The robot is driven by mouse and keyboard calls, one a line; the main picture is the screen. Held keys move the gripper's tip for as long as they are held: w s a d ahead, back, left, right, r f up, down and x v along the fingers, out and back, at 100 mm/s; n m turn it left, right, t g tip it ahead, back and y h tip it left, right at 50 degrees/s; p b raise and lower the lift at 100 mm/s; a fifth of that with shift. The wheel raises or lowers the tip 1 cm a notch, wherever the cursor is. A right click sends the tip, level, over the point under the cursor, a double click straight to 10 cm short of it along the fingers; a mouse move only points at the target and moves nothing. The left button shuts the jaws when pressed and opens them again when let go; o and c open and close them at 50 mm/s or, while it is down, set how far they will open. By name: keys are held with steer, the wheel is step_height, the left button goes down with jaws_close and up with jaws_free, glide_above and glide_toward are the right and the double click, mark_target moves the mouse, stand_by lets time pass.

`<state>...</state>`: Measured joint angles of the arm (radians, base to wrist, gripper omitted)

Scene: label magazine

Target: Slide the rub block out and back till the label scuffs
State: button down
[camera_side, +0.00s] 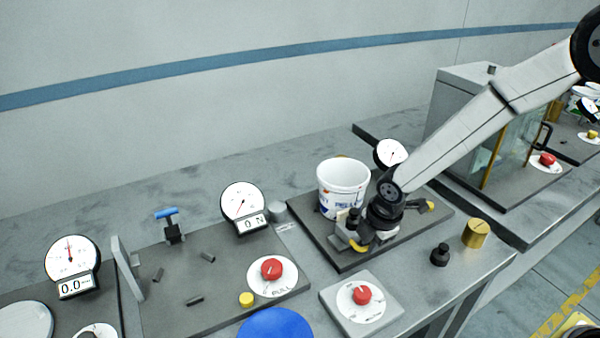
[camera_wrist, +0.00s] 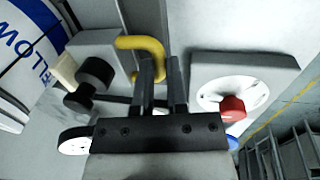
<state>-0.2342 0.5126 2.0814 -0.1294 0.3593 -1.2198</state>
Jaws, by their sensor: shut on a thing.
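The white tub (camera_side: 342,182) with blue lettering stands upright on a dark plate (camera_side: 345,262); its label side shows at the upper left of the wrist view (camera_wrist: 32,45). Beside it sits the rub block (camera_wrist: 98,50), a grey block with a black knob (camera_wrist: 95,75) and a cream pad towards the tub. Whether the pad touches the label I cannot tell. A yellow hooked handle (camera_wrist: 143,43) is at the block's side; it also shows in the side view (camera_side: 358,246). My gripper (camera_wrist: 163,70) is shut on this handle, its fingers on either side.
A grey box with a red knob (camera_side: 362,295) stands in front of the plate. A black weight (camera_side: 440,254) and a brass weight (camera_side: 474,233) stand to the right. A dial gauge (camera_side: 390,153) is behind my wrist. Another gauge (camera_side: 243,208) stands left.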

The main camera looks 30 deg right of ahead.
steer(key=c, duration=0.6)
jaws_free()
steer(key=shift+c, duration=0.2)
steer(key=shift+r, duration=0.15)
step_height(320, 180, up, 7)
steer(key=s, duration=0.1)
steer(key=shift+s+r, duration=0.2)
steer(key=shift+s, duration=0.1)
steer(key=s+d+f+m, duration=0.1)
steer(key=s+d+m, duration=0.8)
steer(key=m, duration=0.9)
steer(key=shift+s+f, duration=0.2)
steer(key=shift+s, duration=0.85)
